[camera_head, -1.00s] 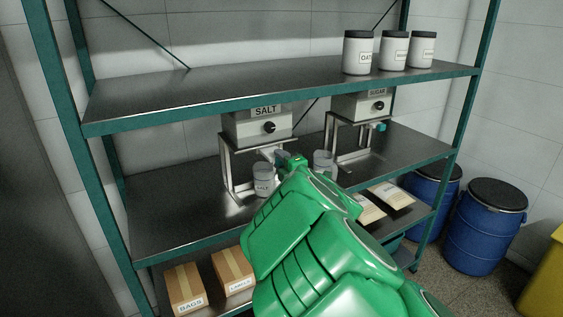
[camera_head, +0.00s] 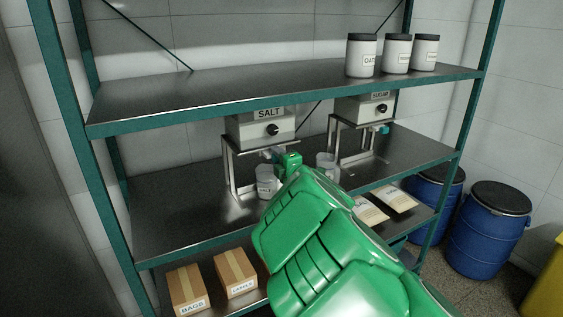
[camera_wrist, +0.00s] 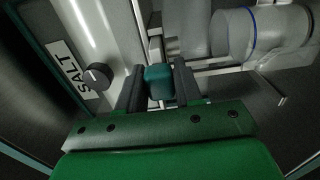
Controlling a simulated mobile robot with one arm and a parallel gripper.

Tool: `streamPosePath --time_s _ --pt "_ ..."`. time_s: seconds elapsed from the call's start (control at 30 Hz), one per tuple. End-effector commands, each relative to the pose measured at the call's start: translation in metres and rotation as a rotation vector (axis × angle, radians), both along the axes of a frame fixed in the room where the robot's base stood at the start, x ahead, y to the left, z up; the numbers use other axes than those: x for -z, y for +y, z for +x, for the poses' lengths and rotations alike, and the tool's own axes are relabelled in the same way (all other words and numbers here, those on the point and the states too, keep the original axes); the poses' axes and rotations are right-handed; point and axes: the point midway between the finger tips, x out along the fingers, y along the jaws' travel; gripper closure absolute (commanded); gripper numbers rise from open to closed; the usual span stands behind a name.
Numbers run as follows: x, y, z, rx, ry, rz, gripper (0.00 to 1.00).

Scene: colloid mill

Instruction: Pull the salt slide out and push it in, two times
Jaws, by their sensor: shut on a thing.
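The salt dispenser (camera_head: 255,130) is a grey box with a SALT label and a black dial. It stands on a metal frame on the middle shelf. Its label also shows in the wrist view (camera_wrist: 68,70), turned sideways. In the wrist view my gripper (camera_wrist: 160,88) is shut on the teal knob (camera_wrist: 159,76) of the salt slide, one dark finger on each side. In the head view my gripper (camera_head: 287,160) is just right of the slide's metal, below the box, and hides the knob. A clear labelled jar (camera_head: 266,187) stands under the dispenser.
The sugar dispenser (camera_head: 362,108) with its own teal knob (camera_head: 382,129) stands to the right. A second clear jar (camera_head: 327,168) is close beside my gripper. The upper shelf (camera_head: 250,93) is overhead. Cartons (camera_head: 235,272) and blue drums (camera_head: 492,230) are lower down.

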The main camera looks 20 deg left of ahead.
Motion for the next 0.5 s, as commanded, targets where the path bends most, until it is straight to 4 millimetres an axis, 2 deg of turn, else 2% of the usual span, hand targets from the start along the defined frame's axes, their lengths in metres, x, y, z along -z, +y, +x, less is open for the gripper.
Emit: streamPosePath --time_s 0.37,0.4,0.5 --pt "0.0029 0.0013 0.0035 0.004 0.005 -0.004 1.00" --pt "0.0028 0.0013 0.0035 0.004 0.005 -0.004 0.59" --pt "0.0022 0.0016 0.0034 0.003 0.004 -0.003 0.45"
